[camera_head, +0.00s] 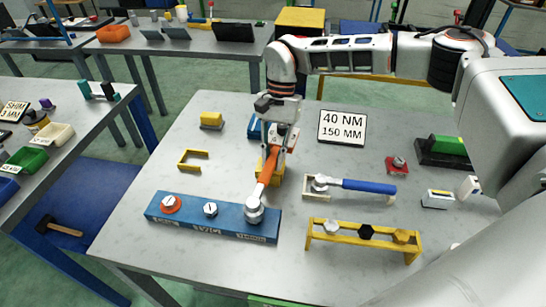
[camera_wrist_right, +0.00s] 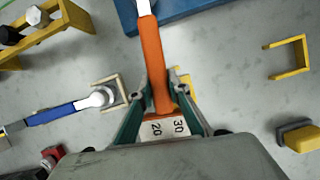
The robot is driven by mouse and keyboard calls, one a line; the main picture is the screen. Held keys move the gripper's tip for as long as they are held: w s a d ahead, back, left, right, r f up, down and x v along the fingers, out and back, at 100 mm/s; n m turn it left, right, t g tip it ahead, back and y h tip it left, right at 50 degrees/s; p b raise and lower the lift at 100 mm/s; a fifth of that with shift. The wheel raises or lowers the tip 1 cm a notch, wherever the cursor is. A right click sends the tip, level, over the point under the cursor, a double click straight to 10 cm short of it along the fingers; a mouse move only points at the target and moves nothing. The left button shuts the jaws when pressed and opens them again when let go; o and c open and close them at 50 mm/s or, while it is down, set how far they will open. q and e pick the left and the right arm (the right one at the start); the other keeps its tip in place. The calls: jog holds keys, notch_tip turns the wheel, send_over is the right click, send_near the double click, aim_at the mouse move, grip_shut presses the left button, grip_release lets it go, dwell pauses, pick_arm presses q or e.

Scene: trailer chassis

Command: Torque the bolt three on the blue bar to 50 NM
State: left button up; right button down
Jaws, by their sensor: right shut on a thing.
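The blue bar (camera_head: 190,215) lies at the table's front left and shows bolt heads. The left bolt (camera_head: 170,203) has a red-orange ring around it; the middle bolt (camera_head: 210,209) is bare. An orange-handled torque wrench (camera_head: 265,178) has its round metal head over the right end of the bar, hiding what is under it. My right gripper (camera_head: 274,148) is shut on the orange handle. In the right wrist view, the fingers (camera_wrist_right: 160,88) flank the orange handle (camera_wrist_right: 152,60), with a "20 30" label near them. The wrench head is out of that view. My left gripper is not in view.
A blue-handled wrench (camera_head: 368,187) lies right of the orange one, its head at a pale holder. A yellow rack (camera_head: 335,238) with bolts stands in front. A "40 NM 150 MM" sign (camera_head: 342,127) lies behind. A yellow bracket (camera_head: 182,162) lies behind the bar.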

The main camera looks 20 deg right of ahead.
jog(key=shift+f, duration=0.6)
dwell(0.6)
jog(key=c, duration=2.5)
grip_release()
grip_shut()
jog(key=shift+s, duration=0.1)
jog(key=shift+s+d+m+t, duration=0.3)
jog(key=shift+s+d+m, duration=0.5)
jog(key=shift+m, duration=0.1)
jog(key=shift+d, duration=0.1)
